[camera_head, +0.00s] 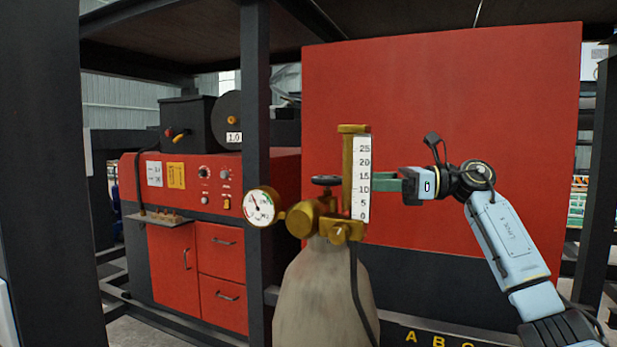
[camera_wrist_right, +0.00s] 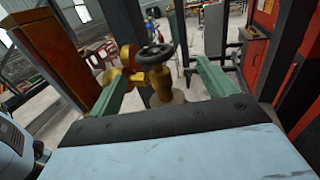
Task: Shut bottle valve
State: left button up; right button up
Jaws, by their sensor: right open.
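The pale gas bottle (camera_head: 315,300) stands upright in the middle of the head view. Its dark round valve handwheel (camera_head: 326,181) sits on top, above brass fittings (camera_head: 308,217) with a round gauge (camera_head: 262,206) on the left and an upright scale (camera_head: 361,178) on the right. My right gripper (camera_head: 378,186) comes in from the right at about handwheel height, its green fingers partly behind the scale. In the right wrist view it is open, with the handwheel (camera_wrist_right: 155,54) between and slightly beyond the fingertips, apparently untouched. My left gripper is not seen.
A red machine (camera_head: 220,240) with drawers and knobs stands behind on the left. A large red panel (camera_head: 450,110) rises behind the gripper. A dark upright post (camera_head: 257,120) stands left of the bottle. The upright scale stands close to the right fingers.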

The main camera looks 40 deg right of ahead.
aim_at(319, 177)
jog(key=p+x, duration=0.1)
jog(key=x, duration=0.1)
jog(key=p+x, duration=0.1)
jog(key=x, duration=0.2)
jog(key=p+x, duration=0.1)
jog(key=x, duration=0.2)
jog(key=shift+s+a+r, duration=0.25)
jog(key=shift+a, duration=0.05)
jog(key=shift+p+x, duration=0.45)
jog(key=shift+x, duration=0.45)
jog(key=shift+w+a, duration=0.15)
jog(key=shift+a, duration=0.1)
jog(key=shift+w+f, duration=0.15)
jog(key=shift+w, duration=0.05)
jog(key=shift+s, duration=0.1)
jog(key=shift+c, duration=1.2)
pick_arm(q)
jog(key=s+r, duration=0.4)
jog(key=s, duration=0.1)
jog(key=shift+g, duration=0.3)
pick_arm(e)
jog(key=c, duration=0.7)
